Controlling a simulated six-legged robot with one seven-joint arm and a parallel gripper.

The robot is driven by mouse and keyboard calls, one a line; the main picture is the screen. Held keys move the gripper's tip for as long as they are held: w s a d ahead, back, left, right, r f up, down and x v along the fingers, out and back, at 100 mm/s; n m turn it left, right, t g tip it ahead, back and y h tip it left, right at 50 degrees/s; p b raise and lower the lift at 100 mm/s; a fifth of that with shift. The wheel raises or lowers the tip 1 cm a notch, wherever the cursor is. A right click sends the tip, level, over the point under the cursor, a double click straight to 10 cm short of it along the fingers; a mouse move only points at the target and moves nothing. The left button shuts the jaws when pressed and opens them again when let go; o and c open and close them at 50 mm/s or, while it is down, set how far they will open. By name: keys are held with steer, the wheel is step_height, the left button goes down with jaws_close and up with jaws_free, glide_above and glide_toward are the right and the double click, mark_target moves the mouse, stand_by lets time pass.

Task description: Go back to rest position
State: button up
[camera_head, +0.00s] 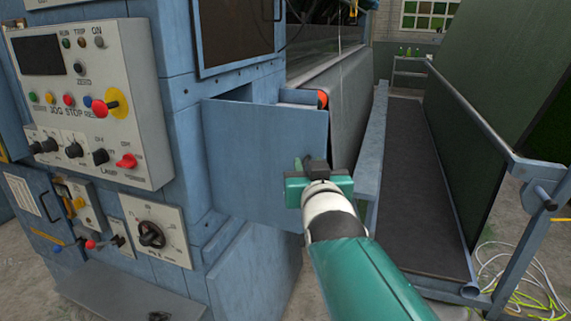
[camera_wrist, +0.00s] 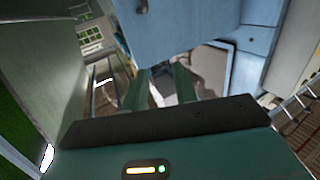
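My gripper (camera_head: 302,162) is at the end of my green and white arm, in front of the lower right part of a blue panel (camera_head: 262,150) in the head view. The panel juts from the blue machine. In the wrist view my gripper (camera_wrist: 161,72) shows two green fingers standing apart with nothing between them. The blue panel (camera_wrist: 185,25) fills the top middle there. I cannot tell whether the fingertips touch it.
A control box (camera_head: 92,105) with knobs and buttons is on the machine at left. A grey walkway (camera_head: 425,190) with a railing (camera_head: 470,120) runs back at right. Loose cables (camera_head: 525,275) lie on the floor at lower right. A shelf (camera_head: 409,72) stands far back.

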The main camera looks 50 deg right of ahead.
steer(key=w+a+f+n+g+y, duration=0.1)
steer(key=w+a+f+n+y, duration=0.2)
steer(key=a, duration=0.4)
steer(key=w+a+f+n+y, duration=0.1)
steer(key=w+a+f+y, duration=0.3)
steer(key=a+f, duration=0.15)
steer(key=s+a+f+n+g+y, duration=0.2)
steer(key=s+a+f+g, duration=0.1)
steer(key=a, duration=0.6)
steer(key=s+a+f+n+g+y, duration=0.2)
steer(key=a+f, duration=0.4)
steer(key=a, duration=0.3)
steer(key=shift+s+a+n+g+y, duration=0.4)
steer(key=shift+g+y, duration=0.3)
steer(key=shift+y, duration=0.1)
